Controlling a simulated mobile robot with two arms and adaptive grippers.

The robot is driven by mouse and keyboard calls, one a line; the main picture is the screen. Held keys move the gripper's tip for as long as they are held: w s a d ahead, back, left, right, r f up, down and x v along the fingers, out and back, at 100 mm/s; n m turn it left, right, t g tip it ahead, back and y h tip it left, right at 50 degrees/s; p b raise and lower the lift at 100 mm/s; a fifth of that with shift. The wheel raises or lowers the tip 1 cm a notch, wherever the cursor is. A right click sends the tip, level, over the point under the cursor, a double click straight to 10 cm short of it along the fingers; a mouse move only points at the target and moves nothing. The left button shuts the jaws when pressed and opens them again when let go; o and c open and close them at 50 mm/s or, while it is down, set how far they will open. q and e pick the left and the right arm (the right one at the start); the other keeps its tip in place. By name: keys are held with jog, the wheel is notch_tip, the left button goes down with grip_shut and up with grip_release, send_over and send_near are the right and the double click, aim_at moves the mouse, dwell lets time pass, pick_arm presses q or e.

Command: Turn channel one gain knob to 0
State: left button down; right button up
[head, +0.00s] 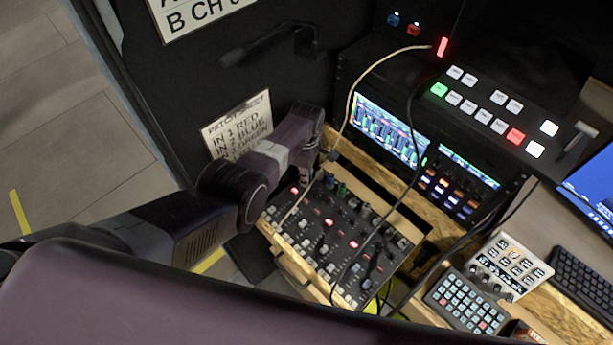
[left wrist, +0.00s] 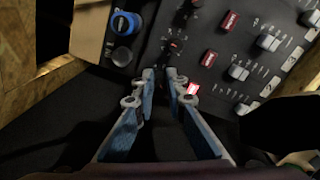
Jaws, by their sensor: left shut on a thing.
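The audio mixer (head: 330,238) is a black panel with wooden sides, several knobs and lit red buttons. My left gripper (left wrist: 160,74) reaches down to its panel edge, and its blue-padded fingers are nearly closed. They are shut on a small dark knob, which I take for the channel one gain knob; the fingertips mostly hide it and its pointer cannot be read. A dark knob with a red mark (left wrist: 175,45) sits just beyond the fingertips. In the head view my left wrist covers the mixer's far left corner. My right gripper is not in view.
A pale cable (head: 349,98) and a black cable hang across the mixer. A video switcher (head: 490,105), rack screens (head: 388,127) and a keypad (head: 465,300) stand to the right.

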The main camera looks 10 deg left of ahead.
pick_arm(q)
jog(key=shift+w+r, duration=0.2)
jog(key=shift+w, duration=0.05)
jog(key=c, duration=2.1)
grip_release()
jog(key=shift+o, duration=0.7)
jog(key=shift+s+f, duration=0.1)
jog(key=shift+s, duration=0.1)
notch_tip(320, 180, up, 12)
